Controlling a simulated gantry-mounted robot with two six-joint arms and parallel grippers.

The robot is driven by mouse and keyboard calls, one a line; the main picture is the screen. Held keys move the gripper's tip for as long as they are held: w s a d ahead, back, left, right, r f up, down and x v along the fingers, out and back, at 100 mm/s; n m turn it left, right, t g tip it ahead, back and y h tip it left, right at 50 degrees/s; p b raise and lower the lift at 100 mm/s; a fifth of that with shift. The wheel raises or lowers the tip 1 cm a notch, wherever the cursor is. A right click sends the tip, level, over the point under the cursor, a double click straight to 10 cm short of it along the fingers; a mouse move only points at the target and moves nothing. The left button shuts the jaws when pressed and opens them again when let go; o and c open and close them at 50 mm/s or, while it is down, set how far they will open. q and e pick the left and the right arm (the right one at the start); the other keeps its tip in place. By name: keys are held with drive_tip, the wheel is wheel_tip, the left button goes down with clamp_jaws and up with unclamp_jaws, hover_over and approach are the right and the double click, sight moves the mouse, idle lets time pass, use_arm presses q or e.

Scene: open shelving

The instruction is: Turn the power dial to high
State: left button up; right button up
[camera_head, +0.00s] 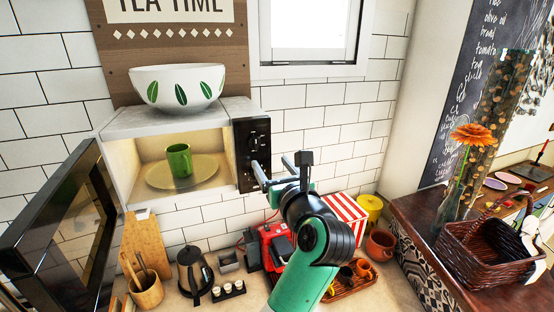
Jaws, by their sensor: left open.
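The microwave (119,190) has its interior lit and its black door (62,240) swung open to the left. A green mug (179,160) stands inside on a round plate (206,170). The black control panel (244,134) is at the microwave's right side. A dark round power dial appears to be on it, but its setting is too small to read. My left gripper (269,162) is open and empty. Its two fingers point at the panel's lower right edge, and one finger overlaps the panel in the picture. Contact cannot be told. My right gripper is not in view.
A white bowl with green leaves (178,88) sits on top of the microwave. Below are a kettle (194,275), a utensil cup (147,292), a red appliance (272,245) and a striped box (346,214). A wicker basket (490,254) is at right. The wall right of the panel is clear.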

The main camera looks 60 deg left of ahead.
sight(256, 142)
use_arm(q)
drive_tip(key=p+x, duration=0.1)
drive_tip(key=x, duration=0.3)
drive_tip(key=p+x, duration=0.1)
drive_tip(key=x, duration=0.3)
drive_tip(key=p+x, duration=0.1)
drive_tip(key=x, duration=0.3)
drive_tip(key=shift+a+r+p, duration=0.3)
drive_tip(key=shift+a+p, duration=0.05)
drive_tip(key=shift+p, duration=0.05)
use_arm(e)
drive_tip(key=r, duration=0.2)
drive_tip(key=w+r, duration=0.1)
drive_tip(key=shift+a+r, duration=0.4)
use_arm(q)
drive_tip(key=shift+c, duration=0.3)
clamp_jaws()
